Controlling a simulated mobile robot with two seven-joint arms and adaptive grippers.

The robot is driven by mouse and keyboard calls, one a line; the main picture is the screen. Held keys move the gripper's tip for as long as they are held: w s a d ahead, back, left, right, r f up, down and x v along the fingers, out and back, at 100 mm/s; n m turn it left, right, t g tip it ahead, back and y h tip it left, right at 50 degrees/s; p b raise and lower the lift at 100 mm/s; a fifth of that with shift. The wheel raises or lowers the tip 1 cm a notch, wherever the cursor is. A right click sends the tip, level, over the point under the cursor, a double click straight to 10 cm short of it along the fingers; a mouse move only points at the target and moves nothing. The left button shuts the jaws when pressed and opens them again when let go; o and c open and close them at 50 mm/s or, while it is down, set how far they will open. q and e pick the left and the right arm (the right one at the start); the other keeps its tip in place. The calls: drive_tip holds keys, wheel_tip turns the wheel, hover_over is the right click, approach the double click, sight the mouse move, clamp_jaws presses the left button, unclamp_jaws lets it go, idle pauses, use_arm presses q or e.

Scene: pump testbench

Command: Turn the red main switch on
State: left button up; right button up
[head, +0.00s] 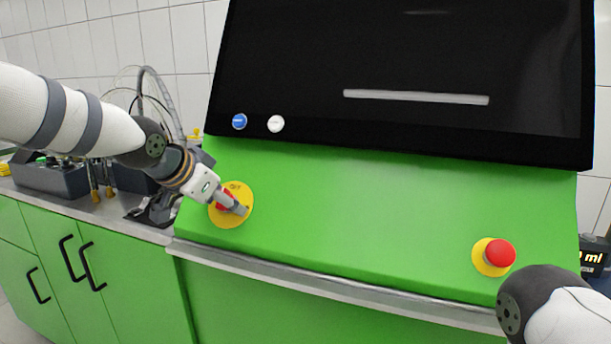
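The red main switch (223,199) sits on a round yellow plate (233,219) at the left of the green sloped panel. My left gripper (241,209) is at the switch, its fingers in front of it and covering part of it. The red knob shows between and behind the fingers. I cannot tell whether the fingers are closed on the knob, or how far it is turned. My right arm shows at the lower right, but its gripper is out of view.
A red mushroom button (500,253) on a yellow plate is at the right of the panel. Blue (239,121) and white (276,123) buttons sit above the switch on the black housing (400,60). Hoses and fittings crowd the steel counter (110,207) at left. The panel's middle is clear.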

use_arm(q)
drive_tip(key=shift+s+r, duration=0.1)
drive_tip(key=shift+r, duration=0.05)
drive_tip(key=p+v, duration=0.1)
drive_tip(key=v, duration=0.4)
drive_tip(key=shift+s+a+r+p, duration=0.15)
drive_tip(key=shift+s+r+p, duration=0.05)
drive_tip(key=shift+s+p, duration=0.1)
use_arm(e)
drive_tip(key=shift+w+r+t, duration=0.5)
drive_tip(key=shift+w+r, duration=0.55)
drive_tip(key=shift+w, duration=0.05)
